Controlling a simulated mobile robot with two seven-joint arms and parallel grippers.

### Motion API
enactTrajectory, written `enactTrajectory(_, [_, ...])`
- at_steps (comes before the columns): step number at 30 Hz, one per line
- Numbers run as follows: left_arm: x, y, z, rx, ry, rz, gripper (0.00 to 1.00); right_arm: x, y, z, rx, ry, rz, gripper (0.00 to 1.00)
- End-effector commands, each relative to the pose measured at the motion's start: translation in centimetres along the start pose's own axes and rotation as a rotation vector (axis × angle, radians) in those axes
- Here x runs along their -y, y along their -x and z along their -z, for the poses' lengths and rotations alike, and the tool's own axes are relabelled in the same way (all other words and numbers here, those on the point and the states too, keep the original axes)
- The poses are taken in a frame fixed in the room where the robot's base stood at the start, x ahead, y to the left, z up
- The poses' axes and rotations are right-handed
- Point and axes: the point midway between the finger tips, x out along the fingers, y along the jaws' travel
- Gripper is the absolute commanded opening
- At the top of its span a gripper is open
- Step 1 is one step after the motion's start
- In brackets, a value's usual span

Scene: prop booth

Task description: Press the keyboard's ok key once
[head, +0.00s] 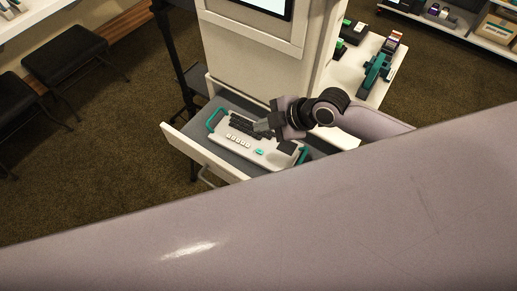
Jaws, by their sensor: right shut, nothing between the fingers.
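The keyboard (222,137) is a pale panel with teal handles at both ends, lying in an open drawer. It has a row of white keys (239,142), rows of dark keys and one teal key (259,152) towards its near side. No lettering is readable, so I cannot tell for sure which is the ok key. My right gripper (262,128) is shut and empty, over the far right part of the keyboard, behind the teal key in the picture. I cannot tell whether its tips touch the keyboard. My left gripper is not in view.
The drawer (196,152) is pulled out from a white booth cabinet (250,62) with a screen. A side shelf (345,76) at right holds a teal device (376,70) and small boxes. Black stools (78,52) stand at left. My own arm link fills the foreground.

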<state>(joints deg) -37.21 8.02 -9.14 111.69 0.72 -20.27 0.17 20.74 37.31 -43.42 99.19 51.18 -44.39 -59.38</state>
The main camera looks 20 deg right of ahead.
Motion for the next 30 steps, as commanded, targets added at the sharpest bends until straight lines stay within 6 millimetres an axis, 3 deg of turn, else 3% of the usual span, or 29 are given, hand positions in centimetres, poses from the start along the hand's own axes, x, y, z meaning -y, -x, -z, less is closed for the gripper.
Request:
enactTrajectory(11, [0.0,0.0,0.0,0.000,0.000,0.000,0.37,1.0,-1.4,-0.9,0.000,-0.002,0.002,0.00])
enactTrajectory(21, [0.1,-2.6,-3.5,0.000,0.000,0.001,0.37,3.7,-5.0,-3.5,0.000,0.000,0.001,0.00])
enactTrajectory(30, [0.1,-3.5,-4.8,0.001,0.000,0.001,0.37,4.5,-6.2,-4.5,0.000,0.000,-0.001,0.00])
